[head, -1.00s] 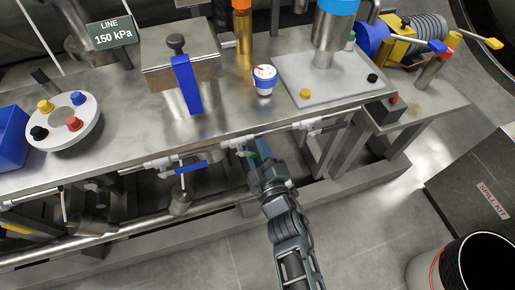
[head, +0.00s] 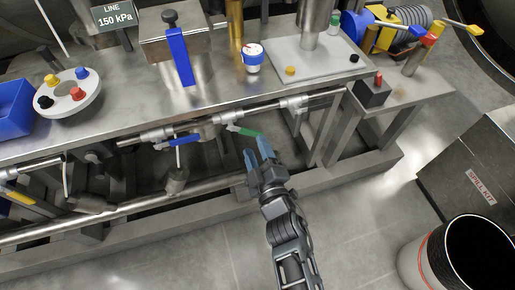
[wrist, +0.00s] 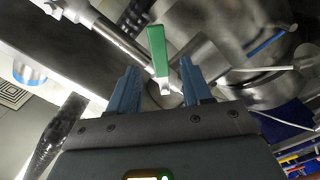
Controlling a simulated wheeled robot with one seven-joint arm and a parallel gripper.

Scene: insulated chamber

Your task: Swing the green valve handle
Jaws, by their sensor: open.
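The green valve handle (head: 245,131) is a short flat lever on the pipe under the front edge of the metal bench. In the head view it points to the right, just above the fingertips. My gripper (head: 257,147) is open with blue-grey fingers, in front of and slightly below the handle. In the wrist view, the green handle (wrist: 157,50) stands upright in the picture, in line with the gap between my two fingers (wrist: 160,72). Its lower end shows between the fingers. I cannot tell whether they touch it.
A similar blue handle (head: 184,141) sits left on the same pipe (head: 265,110). The bench top (head: 215,92) overhangs the pipe, and a lower frame rail (head: 325,172) runs below. A spill kit box (head: 475,170) and round bin (head: 425,255) stand at right. Floor in front is clear.

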